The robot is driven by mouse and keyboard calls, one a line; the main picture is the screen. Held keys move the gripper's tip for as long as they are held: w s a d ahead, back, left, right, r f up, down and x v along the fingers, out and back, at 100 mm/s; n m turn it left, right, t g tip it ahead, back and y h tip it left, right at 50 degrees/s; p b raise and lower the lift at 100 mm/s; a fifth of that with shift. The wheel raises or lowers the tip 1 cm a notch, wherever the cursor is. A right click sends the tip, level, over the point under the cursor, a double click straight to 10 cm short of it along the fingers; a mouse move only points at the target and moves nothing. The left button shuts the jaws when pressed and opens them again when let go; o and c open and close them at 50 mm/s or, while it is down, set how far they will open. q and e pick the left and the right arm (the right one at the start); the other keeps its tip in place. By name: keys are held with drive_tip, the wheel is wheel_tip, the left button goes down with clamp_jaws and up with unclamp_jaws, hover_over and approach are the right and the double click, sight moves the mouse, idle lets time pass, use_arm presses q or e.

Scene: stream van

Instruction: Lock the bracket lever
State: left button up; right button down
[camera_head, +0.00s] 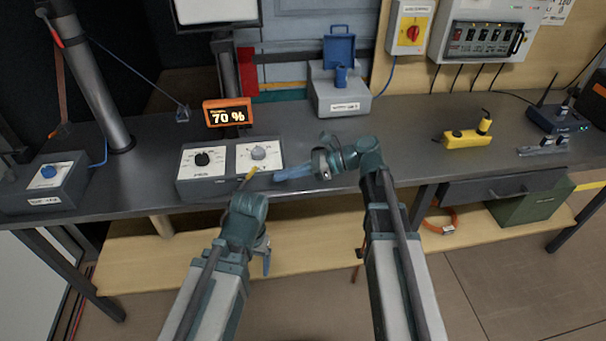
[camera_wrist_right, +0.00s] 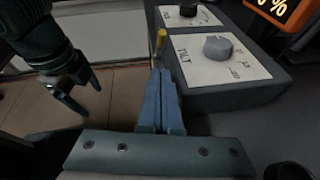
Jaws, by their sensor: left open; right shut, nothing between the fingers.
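A small yellow-tipped lever (camera_head: 249,174) sticks out at the front edge of the control box (camera_head: 184,182); I take it to be the bracket lever. It also shows in the right wrist view (camera_wrist_right: 161,38), just beyond my right fingers. My right gripper (camera_head: 278,176) is shut and empty, its blue fingers pointing left in front of the box, right of the lever; a gap to the lever is hard to judge. My left gripper (camera_head: 266,264) is open, below and in front of the table edge. It also shows in the right wrist view (camera_wrist_right: 82,94), fingers apart. The lever's base is hidden.
The box carries a black knob (camera_head: 202,159) and a grey TILT knob (camera_head: 258,153). An orange display (camera_head: 227,112) reading 70 % stands behind it. A blue-button box (camera_head: 48,172) is at left, a grey box (camera_head: 340,98) behind.

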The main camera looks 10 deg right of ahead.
sight(254, 174)
drive_tip(key=shift+w+a+r+p, duration=0.2)
drive_tip(key=shift+a+r+p, duration=0.5)
drive_tip(key=shift+a, duration=0.4)
use_arm(q)
drive_tip(key=shift+r, duration=0.9)
use_arm(e)
drive_tip(key=shift+w+a+r, duration=0.15)
drive_tip(key=shift+a+r, duration=0.05)
drive_tip(key=shift+a, duration=0.35)
